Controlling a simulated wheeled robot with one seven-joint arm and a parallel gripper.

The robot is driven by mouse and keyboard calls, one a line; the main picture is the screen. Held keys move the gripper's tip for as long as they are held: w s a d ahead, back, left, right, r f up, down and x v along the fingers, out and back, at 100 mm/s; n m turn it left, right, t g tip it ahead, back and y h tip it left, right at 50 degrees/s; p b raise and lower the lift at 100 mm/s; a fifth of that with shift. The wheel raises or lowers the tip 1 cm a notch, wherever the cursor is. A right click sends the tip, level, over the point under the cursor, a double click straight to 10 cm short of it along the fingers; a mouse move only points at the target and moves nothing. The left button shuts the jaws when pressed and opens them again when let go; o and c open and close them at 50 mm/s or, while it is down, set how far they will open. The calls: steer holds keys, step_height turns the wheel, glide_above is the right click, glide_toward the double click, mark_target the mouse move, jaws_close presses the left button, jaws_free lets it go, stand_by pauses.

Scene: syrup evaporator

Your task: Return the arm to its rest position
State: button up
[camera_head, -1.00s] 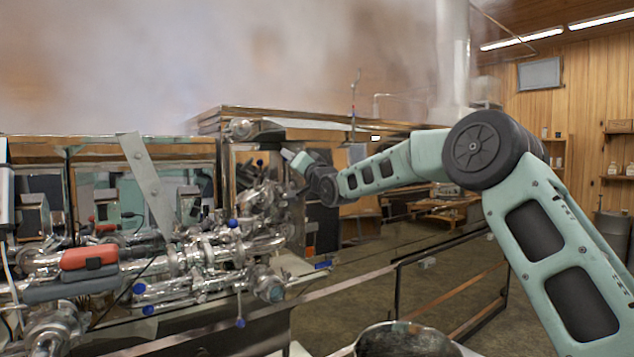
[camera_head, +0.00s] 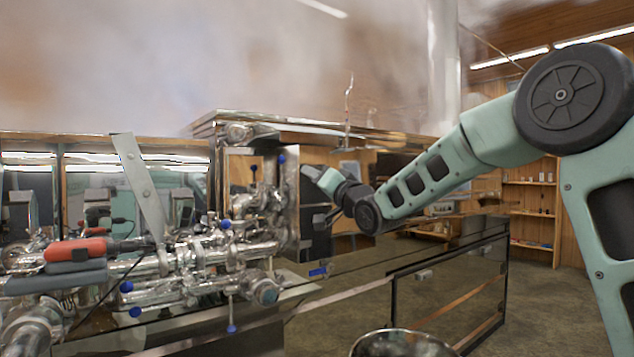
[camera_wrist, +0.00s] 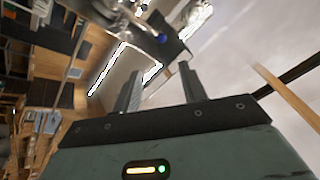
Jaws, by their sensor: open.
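My gripper (camera_head: 312,172) is at the end of my teal arm, just right of the upright pipework on the evaporator in the head view. It is small there and its fingers are hard to make out. In the wrist view my gripper (camera_wrist: 160,71) shows two separate grey fingers with nothing between them. My arm is bent, with its large dark elbow joint high at the right. The forearm slopes down and left to the wrist.
Shiny pipes and valves with blue caps (camera_head: 226,224) fill the left. A red-handled tool (camera_head: 75,250) lies on them. A metal pot (camera_head: 400,343) stands at the front centre. A dark glossy panel (camera_head: 450,290) stands below the forearm. Steam covers the upper left.

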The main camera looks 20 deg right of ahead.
stand_by(0.3)
steer(key=s+a+f+n+g, duration=0.3)
steer(key=s+a+f+g, duration=0.3)
steer(key=a+f, duration=0.55)
steer(key=s+a+f+n+g, duration=0.3)
steer(key=s+a+f+g, duration=0.3)
steer(key=s+f, duration=0.5)
steer(key=s+d+f+n+g+h, duration=0.1)
steer(key=s+f+n+g+h, duration=0.1)
steer(key=s, duration=1.3)
steer(key=s+f+n+g+h, duration=0.2)
steer(key=s+f+n+g, duration=0.2)
steer(key=s, duration=1.1)
step_height(320, 180, down, 5)
steer(key=g, duration=0.2)
steer(key=shift+s+d+g+h, duration=0.3)
steer(key=shift+d, duration=0.1)
steer(key=shift+r, duration=0.1)
